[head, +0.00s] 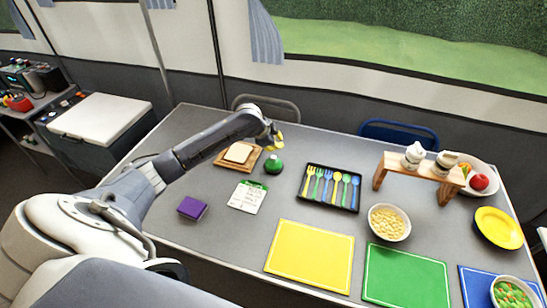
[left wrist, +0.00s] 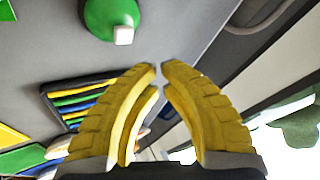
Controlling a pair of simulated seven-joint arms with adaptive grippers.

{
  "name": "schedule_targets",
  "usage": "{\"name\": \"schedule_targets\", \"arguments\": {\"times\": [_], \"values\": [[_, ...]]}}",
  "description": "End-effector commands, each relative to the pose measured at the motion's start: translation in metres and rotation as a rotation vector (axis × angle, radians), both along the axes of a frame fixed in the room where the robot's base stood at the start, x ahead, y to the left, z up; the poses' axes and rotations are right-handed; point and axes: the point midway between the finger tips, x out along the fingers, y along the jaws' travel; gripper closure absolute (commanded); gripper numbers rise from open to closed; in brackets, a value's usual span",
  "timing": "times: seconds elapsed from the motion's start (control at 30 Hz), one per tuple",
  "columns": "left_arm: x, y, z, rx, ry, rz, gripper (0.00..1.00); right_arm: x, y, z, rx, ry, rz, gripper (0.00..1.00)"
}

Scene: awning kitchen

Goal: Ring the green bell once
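The green bell (head: 273,166) stands on the grey table, just right of the wooden board with bread. In the left wrist view the bell (left wrist: 108,18) shows at the top, cut by the frame edge, with a small white button on it. My left gripper (head: 277,142) is above and just behind the bell in the head view, apart from it. In the left wrist view its yellow fingers (left wrist: 160,67) have their tips almost together, with nothing between them. My right gripper is not in view.
A bread board (head: 223,160), a paper note (head: 246,197) and a purple block (head: 192,208) lie near the bell. A black cutlery tray (head: 347,208) is to its right. A wooden stand (head: 425,175) with pots and a bowl of pasta (head: 388,222) are farther right.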

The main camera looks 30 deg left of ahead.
Motion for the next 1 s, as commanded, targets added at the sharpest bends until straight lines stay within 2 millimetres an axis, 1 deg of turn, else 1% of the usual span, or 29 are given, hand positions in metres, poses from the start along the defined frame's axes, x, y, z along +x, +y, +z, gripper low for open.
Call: {"name": "schedule_targets", "arguments": {"times": [0.1,0.27,1.0], "values": [[0.001,0.001,0.011,0.002,-0.001,0.0,1.0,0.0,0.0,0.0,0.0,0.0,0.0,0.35],[0.0,0.0,0.019,0.0,0.0,0.0,1.0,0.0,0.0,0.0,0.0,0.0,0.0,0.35],[0.0,0.001,0.018,0.002,0.002,0.004,1.0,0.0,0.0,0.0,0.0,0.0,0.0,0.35]]}}
